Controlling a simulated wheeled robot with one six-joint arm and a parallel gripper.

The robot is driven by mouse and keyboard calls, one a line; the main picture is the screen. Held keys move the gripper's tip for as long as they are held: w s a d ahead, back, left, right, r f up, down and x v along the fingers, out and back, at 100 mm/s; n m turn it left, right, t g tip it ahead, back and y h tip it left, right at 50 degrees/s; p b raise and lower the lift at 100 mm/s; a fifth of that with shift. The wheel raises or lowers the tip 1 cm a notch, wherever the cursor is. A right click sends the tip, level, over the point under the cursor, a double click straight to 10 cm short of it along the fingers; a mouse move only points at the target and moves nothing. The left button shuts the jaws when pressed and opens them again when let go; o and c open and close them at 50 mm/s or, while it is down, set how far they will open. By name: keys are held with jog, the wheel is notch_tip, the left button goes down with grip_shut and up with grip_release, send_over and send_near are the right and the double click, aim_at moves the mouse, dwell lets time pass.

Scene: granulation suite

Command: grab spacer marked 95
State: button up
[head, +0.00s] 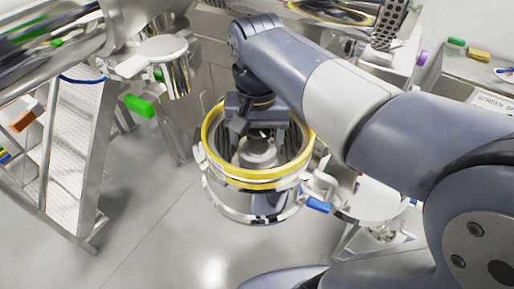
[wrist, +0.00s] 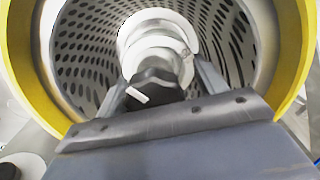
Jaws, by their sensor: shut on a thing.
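My gripper (head: 260,137) reaches down inside a round metal housing (head: 247,205) with a yellow rim. In the wrist view my gripper (wrist: 163,82) has its fingers on either side of a dark knob-like piece (wrist: 157,88) with a white mark, and it is shut on it. Just beyond are pale, stacked round parts (wrist: 158,42) in the middle of the perforated screen (wrist: 85,45). The head view shows a grey metal hub (head: 258,152) under my gripper. I cannot read the number 95 on anything, so I cannot tell which part is the spacer.
The yellow rim (wrist: 290,75) and screen wall closely surround my gripper. A clamp with a blue handle (head: 318,206) is at the housing's right. A metal ladder-like frame (head: 72,150) stands left. A counter (head: 480,75) is at upper right. The floor at lower left is clear.

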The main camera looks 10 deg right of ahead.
jog(key=shift+c, duration=0.7)
jog(key=shift+r, duration=0.15)
